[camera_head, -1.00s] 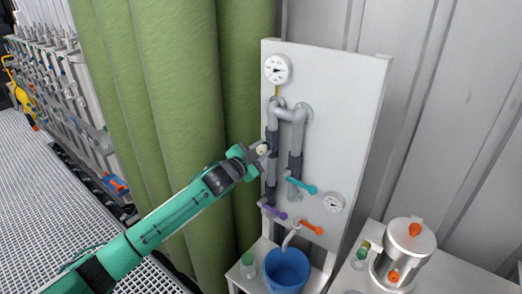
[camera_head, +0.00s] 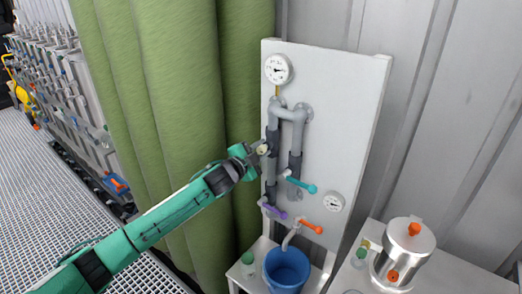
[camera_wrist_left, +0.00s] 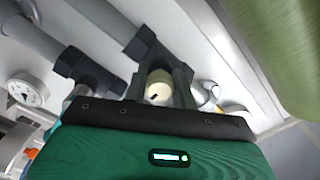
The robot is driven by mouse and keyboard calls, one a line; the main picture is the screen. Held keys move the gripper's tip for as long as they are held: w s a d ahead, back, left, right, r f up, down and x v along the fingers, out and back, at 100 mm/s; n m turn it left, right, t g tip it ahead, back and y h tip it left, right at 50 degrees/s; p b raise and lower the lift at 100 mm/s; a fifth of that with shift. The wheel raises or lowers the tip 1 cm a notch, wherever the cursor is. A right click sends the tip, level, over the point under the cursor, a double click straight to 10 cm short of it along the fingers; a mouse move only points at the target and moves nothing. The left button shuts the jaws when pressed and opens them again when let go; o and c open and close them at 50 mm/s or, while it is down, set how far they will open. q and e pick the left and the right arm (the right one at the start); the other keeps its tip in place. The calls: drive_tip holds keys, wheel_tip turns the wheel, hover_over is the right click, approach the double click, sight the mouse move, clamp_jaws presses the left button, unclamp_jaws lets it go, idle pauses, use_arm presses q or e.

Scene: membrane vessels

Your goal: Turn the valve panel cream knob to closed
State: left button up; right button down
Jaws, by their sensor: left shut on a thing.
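The white valve panel (camera_head: 345,130) stands upright with grey pipes on it. The cream knob (camera_head: 262,150) is on the left pipe, mostly covered by my gripper in the head view. In the left wrist view the cream knob (camera_wrist_left: 158,88) shows between the two dark fingers, with a small dark mark on its face. My left gripper (camera_head: 260,149) is shut on the knob, its fingers on either side; it also shows in the left wrist view (camera_wrist_left: 160,90). My right gripper is not in view.
Below the knob are a teal handle (camera_head: 303,186), a purple handle (camera_head: 274,211) and an orange handle (camera_head: 311,227). A blue bucket (camera_head: 286,272) stands under the spout. Green curtains (camera_head: 165,90) hang close to the left. A metal vessel (camera_head: 405,250) stands at right.

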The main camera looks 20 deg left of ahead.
use_arm(q)
drive_tip(key=o, duration=1)
drive_tip(key=shift+f, duration=0.1)
drive_tip(key=b+v, duration=0.4)
drive_tip(key=v, duration=1)
drive_tip(key=shift+w, duration=0.15)
